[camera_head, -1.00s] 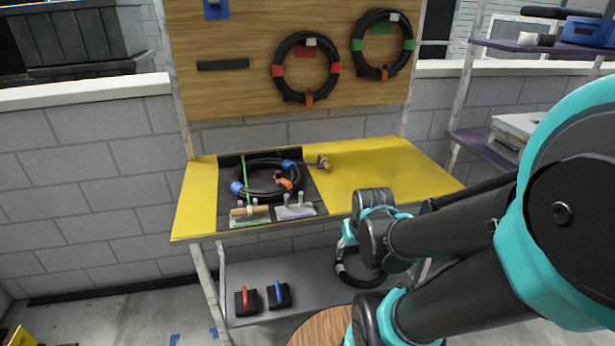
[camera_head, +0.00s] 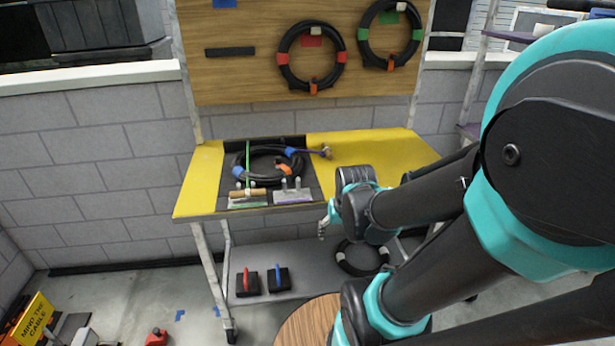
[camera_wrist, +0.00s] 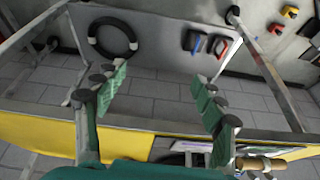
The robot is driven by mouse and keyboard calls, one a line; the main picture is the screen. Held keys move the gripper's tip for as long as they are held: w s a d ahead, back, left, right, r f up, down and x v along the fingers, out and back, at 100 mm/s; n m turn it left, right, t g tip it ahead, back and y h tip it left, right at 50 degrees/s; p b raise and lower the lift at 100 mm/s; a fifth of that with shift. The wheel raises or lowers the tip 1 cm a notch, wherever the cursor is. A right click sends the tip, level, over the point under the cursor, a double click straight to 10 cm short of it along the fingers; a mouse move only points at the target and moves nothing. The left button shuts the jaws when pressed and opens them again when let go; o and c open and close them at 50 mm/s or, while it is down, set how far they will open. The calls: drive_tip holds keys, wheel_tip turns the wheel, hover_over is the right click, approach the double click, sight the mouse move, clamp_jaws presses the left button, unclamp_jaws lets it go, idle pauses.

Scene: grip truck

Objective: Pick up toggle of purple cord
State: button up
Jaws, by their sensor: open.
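The toggle of the purple cord (camera_head: 327,152) is a small tan-brown piece on the yellow table, at the right end of the purple cord (camera_head: 308,151). The cord runs beside the coiled black cable. My gripper (camera_head: 324,226) is in front of the table's front edge, below and apart from the toggle. In the wrist view my gripper (camera_wrist: 158,80) is open, with green pads far apart and nothing between them. I cannot make out the purple toggle in the wrist view.
The black coil (camera_head: 262,179) with blue bands lies on the yellow table (camera_head: 385,150). The table's right part is clear. A banded cable ring (camera_head: 362,262) and two black blocks (camera_head: 247,284) are on the lower shelf. Two cable rings (camera_head: 311,57) hang on the board.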

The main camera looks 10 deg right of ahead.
sight(327, 148)
drive_tip(key=o, duration=0.6)
drive_tip(key=w+r+m, duration=0.2)
drive_tip(key=w+r, duration=0.1)
drive_tip(key=w, duration=0.4)
drive_tip(key=w+d+r+m+g+h, duration=0.1)
drive_tip(key=w+r+m, duration=0.2)
drive_tip(key=w, duration=0.4)
drive_tip(key=w+d+r+m, duration=0.1)
drive_tip(key=w+r+m, duration=0.2)
drive_tip(key=w, duration=0.5)
drive_tip(key=shift+r+g, duration=0.2)
drive_tip(key=shift+g, duration=0.2)
drive_tip(key=shift+c, duration=0.2)
drive_tip(key=w+d+r+m+g+h, duration=0.1)
drive_tip(key=w+r+m+g+h, duration=0.15)
drive_tip(key=w+m, duration=1.15)
drive_tip(key=shift+w+d+f+n+y, duration=0.1)
drive_tip(key=shift+w+d+f+n, duration=0.3)
drive_tip(key=shift+w+f+n, duration=0.55)
drive_tip(key=shift+w+d+f+n+y, duration=0.1)
drive_tip(key=shift+w+d+f+n, duration=0.45)
drive_tip(key=shift+w+f, duration=0.65)
drive_tip(key=shift+w+d+f+n+y, duration=0.1)
drive_tip(key=shift+w+d+f+n, duration=0.2)
drive_tip(key=shift+w+f+n, duration=0.8)
